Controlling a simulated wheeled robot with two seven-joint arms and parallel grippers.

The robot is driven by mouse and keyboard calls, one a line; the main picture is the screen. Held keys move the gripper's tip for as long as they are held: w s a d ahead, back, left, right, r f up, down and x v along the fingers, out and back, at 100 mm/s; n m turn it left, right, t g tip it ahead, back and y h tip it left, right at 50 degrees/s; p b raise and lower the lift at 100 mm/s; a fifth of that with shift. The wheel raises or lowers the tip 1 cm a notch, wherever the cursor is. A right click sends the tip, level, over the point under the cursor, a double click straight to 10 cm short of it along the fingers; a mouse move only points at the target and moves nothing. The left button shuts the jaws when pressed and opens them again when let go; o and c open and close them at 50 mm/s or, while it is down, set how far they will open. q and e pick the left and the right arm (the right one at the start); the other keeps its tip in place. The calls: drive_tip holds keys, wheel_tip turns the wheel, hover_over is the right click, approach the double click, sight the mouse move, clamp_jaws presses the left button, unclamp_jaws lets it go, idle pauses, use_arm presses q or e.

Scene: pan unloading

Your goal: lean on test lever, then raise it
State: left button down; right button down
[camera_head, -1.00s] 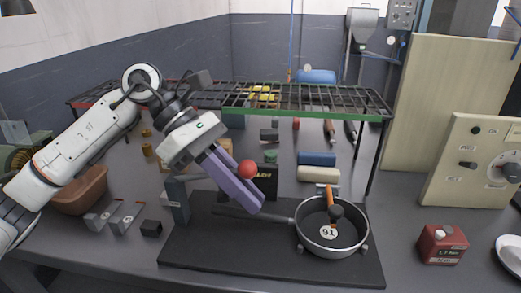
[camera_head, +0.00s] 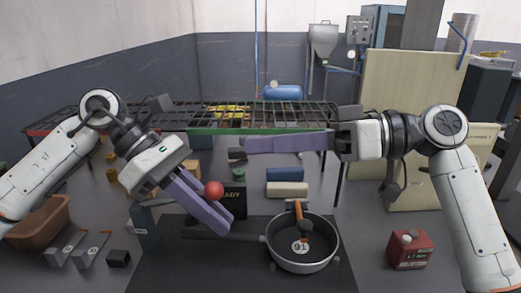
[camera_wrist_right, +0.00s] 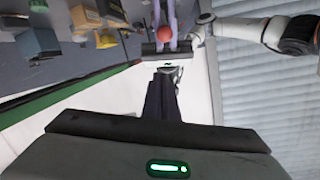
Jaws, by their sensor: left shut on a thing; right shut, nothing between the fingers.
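The red ball knob (camera_head: 213,191), seemingly of the test lever, is against the purple fingers of my left gripper (camera_head: 228,226). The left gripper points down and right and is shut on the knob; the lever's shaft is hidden. A dark box marked "READY" (camera_head: 232,199) stands behind it. In the right wrist view the knob (camera_wrist_right: 166,34) shows by the left fingers. My right gripper (camera_head: 248,146) is shut and empty, level, pointing left, in front of the rack. A pan (camera_head: 304,262) numbered 91 sits on the black mat (camera_head: 170,270), its handle below the left fingertips.
The wire rack (camera_head: 180,115) with a green front edge crosses behind the arms. A red can (camera_head: 410,248) stands at right. A brown bowl (camera_head: 40,222) and grey blocks lie at left. Blue and cream rolls (camera_head: 287,189) lie behind the pan. The bench between pan and can is clear.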

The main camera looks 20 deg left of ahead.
use_arm(q)
drive_tip(key=shift+a+f, duration=0.2)
drive_tip(key=shift+a, duration=0.05)
use_arm(e)
drive_tip(key=s+a+f, duration=0.2)
drive_tip(key=a+f, duration=0.2)
drive_tip(key=a, duration=0.2)
drive_tip(key=shift+s+f, duration=0.2)
drive_tip(key=shift+f, duration=0.1)
drive_tip(key=shift+d, duration=0.1)
